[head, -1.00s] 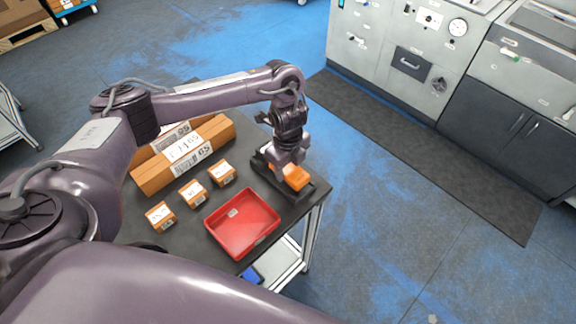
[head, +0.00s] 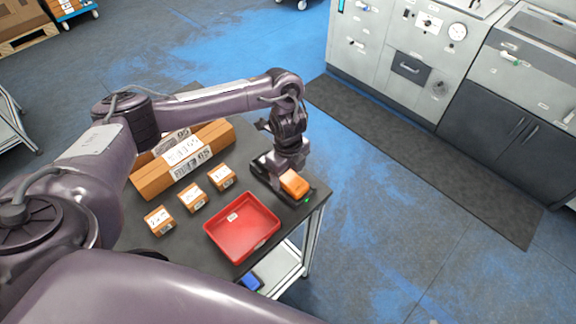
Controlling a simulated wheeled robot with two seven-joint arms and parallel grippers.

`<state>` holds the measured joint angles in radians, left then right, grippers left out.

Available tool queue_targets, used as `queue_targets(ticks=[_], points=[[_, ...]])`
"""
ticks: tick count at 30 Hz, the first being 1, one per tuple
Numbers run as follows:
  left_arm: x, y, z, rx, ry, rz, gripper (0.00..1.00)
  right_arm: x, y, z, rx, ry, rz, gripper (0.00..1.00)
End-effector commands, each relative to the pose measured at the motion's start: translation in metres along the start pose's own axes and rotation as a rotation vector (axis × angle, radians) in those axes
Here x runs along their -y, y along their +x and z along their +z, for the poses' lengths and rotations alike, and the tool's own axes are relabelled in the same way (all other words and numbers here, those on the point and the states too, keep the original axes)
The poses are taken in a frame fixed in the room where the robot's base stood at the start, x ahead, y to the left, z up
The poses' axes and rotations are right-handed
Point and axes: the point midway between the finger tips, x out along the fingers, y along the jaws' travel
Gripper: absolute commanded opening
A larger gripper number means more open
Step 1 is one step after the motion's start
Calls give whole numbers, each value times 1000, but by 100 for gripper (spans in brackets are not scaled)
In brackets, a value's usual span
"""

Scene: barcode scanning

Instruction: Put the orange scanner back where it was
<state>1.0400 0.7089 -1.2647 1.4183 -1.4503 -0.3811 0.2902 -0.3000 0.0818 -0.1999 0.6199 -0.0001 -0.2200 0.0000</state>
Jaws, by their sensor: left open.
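The orange scanner (head: 294,184) rests in its black cradle (head: 264,170) at the right edge of the dark table. A small green light shows at the cradle's front end. My left gripper (head: 286,168) is open, pointing down right at the scanner's back end. Its fingers are partly hidden by the wrist, so I cannot tell whether they touch the scanner. My right gripper is not in view.
A red tray (head: 243,254) sits at the table's front. Small cartons (head: 192,197) stand in a row left of it, with a long cardboard box (head: 150,181) behind. A blue item (head: 250,283) lies on the lower shelf. Grey cabinets stand across the floor.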

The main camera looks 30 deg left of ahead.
Motion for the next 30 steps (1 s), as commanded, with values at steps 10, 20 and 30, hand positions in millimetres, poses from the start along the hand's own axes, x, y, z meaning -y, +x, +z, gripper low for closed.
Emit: queue_targets(ticks=[10, 20, 30], points=[[2, -61, 1, 4, 4, -6, 69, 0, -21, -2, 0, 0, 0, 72], [1, -116, 1, 2, 2, -4, 69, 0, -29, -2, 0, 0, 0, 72], [0, -131, 0, 0, 0, 0, 69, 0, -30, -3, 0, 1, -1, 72]])
